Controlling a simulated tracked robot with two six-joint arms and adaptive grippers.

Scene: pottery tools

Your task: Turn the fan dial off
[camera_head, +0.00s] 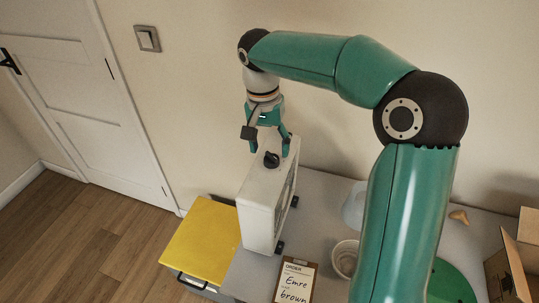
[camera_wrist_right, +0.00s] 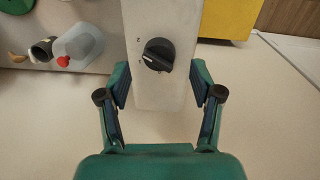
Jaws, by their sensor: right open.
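The fan (camera_head: 264,205) is a pale upright box standing at the left end of the grey table. Its black dial (camera_head: 271,159) is on the top face; in the right wrist view the dial (camera_wrist_right: 158,54) shows close up, its pointer ridge slanted, with small marks beside it. My right gripper (camera_head: 269,150) is above the fan top, pointing down. In the right wrist view the gripper (camera_wrist_right: 161,90) is open, with one finger on each side of the fan's top, and the dial sits a little ahead of the fingertips. The left gripper is not in view.
A yellow box (camera_head: 205,241) is left of the table. An order clipboard (camera_head: 297,281), a light cup (camera_head: 344,259), a grey-blue object (camera_head: 354,205) and a green disc (camera_head: 452,281) are on the table. A cardboard box (camera_head: 515,262) is at right. The wall is close behind.

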